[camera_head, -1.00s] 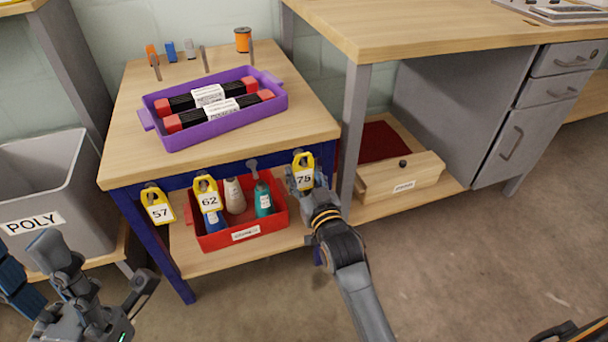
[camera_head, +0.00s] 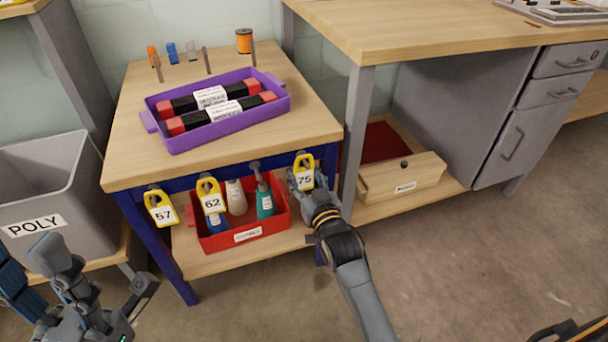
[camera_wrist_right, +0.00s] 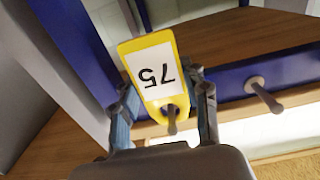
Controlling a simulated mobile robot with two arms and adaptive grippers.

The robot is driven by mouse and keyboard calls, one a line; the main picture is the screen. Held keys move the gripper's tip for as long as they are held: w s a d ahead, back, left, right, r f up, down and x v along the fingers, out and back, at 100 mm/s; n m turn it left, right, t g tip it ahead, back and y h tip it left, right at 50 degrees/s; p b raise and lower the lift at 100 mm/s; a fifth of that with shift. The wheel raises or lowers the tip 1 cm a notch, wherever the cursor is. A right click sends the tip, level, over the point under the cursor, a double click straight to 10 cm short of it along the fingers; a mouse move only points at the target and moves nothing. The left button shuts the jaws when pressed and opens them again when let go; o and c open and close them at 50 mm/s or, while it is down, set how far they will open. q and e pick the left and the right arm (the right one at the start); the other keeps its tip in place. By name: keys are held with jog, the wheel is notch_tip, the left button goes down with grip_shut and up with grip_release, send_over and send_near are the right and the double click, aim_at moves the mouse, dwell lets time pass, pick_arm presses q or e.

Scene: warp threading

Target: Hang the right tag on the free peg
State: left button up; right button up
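Yellow tag 75 (camera_head: 305,178) is at the right end of the blue rail (camera_head: 327,158). In the right wrist view a peg end shows at the hole of tag 75 (camera_wrist_right: 153,72). My right gripper (camera_wrist_right: 163,85) has one finger on each side of this tag; whether they press on it is unclear. The free peg (camera_head: 254,166), bare, stands to its left and also shows in the right wrist view (camera_wrist_right: 263,95). Yellow tags 62 (camera_head: 212,203) and 57 (camera_head: 163,214) hang farther left. My left gripper (camera_head: 105,285) is open and empty at the lower left.
A red bin (camera_head: 284,222) with several bottles stands on the shelf below the rail. A purple tray (camera_head: 160,136) is on the tabletop. A table leg (camera_head: 352,135) stands close right of my right gripper. A grey POLY bin (camera_head: 82,195) is at left.

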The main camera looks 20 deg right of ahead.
jog(key=o, duration=0.5)
jog(key=s, duration=1.2)
jog(key=shift+d, duration=0.2)
